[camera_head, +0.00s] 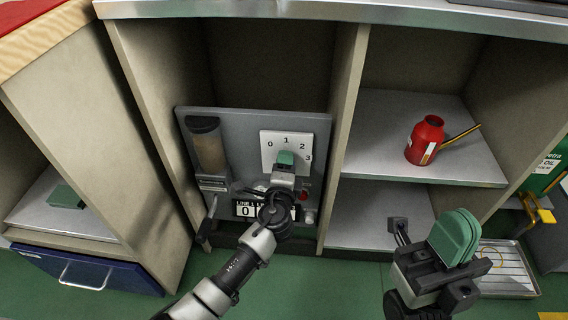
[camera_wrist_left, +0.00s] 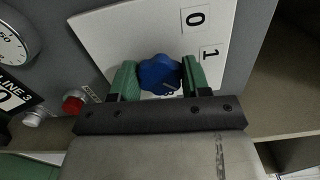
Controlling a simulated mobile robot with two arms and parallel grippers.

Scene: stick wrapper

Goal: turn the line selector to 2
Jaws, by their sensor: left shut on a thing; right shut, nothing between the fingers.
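The line selector is a blue lobed knob (camera_wrist_left: 160,75) on a white dial plate (camera_wrist_left: 150,30). In the head view the plate (camera_head: 270,138) shows 0 at left, 1 at top, 2 at right and 3 lower right. My left gripper (camera_head: 285,158) is at the plate and hides the knob there. In the left wrist view its green fingers are shut on the knob, one on each side. I cannot tell which number the knob points to. My right gripper (camera_head: 455,238) is shut and empty, away from the panel at the lower right.
The grey panel (camera_head: 235,122) stands in a cabinet bay between side walls. A red can (camera_head: 426,140) stands on the right shelf. A metal tray (camera_head: 505,268) lies lower right.

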